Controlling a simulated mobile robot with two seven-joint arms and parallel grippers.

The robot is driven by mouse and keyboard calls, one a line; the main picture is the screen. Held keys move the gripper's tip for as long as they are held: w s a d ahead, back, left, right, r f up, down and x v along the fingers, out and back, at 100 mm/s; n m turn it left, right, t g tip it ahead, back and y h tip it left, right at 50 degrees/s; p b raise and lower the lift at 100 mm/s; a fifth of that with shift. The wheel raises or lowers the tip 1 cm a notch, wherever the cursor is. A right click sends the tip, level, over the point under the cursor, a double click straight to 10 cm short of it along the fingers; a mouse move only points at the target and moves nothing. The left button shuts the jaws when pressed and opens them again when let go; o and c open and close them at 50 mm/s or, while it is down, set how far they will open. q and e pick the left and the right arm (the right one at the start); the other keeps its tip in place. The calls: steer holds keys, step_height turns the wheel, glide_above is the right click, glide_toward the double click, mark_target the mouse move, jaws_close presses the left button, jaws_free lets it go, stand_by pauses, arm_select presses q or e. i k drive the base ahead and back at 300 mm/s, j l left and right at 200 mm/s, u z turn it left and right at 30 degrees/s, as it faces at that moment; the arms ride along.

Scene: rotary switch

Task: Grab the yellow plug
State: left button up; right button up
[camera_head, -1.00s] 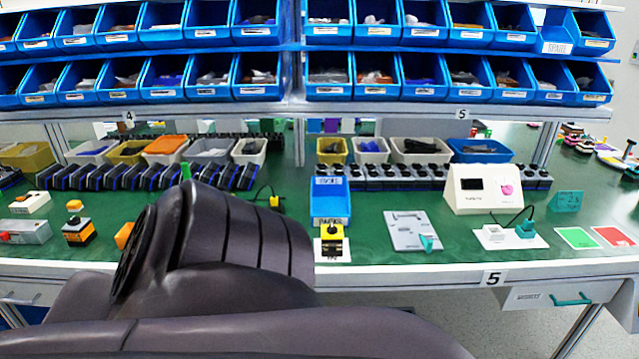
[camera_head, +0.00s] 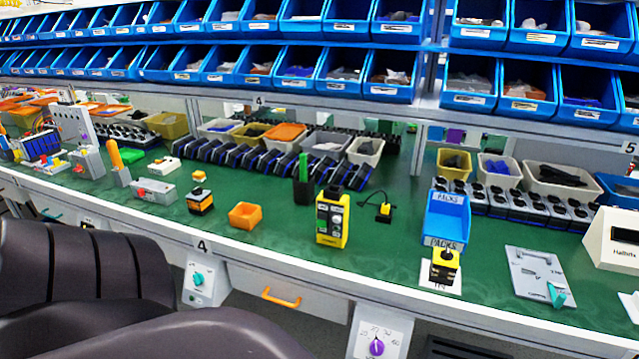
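A small yellow plug (camera_head: 384,210) with a thin black cable lies on the green bench top. It is right of a yellow and black control box (camera_head: 332,217) and left of a blue bin (camera_head: 447,217). A second yellow and black piece (camera_head: 445,264) stands on a white plate near the bench's front edge, below the blue bin. No gripper shows in the view, and nothing touches the plug.
A dark padded chair (camera_head: 75,275) stands before the bench at the lower left. An orange tray (camera_head: 245,215), a green-topped black holder (camera_head: 303,185) and a grey plate (camera_head: 538,275) also stand on the bench. Blue bin rows hang above. Bench top around the plug is partly clear.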

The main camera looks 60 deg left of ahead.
mark_target(385, 210)
steer(key=u, duration=1.3)
steer(key=i+j+u, duration=0.15)
steer(key=j, duration=0.25)
steer(key=i+j+u, duration=0.1)
steer(key=i+j, duration=0.15)
steer(key=j, duration=0.15)
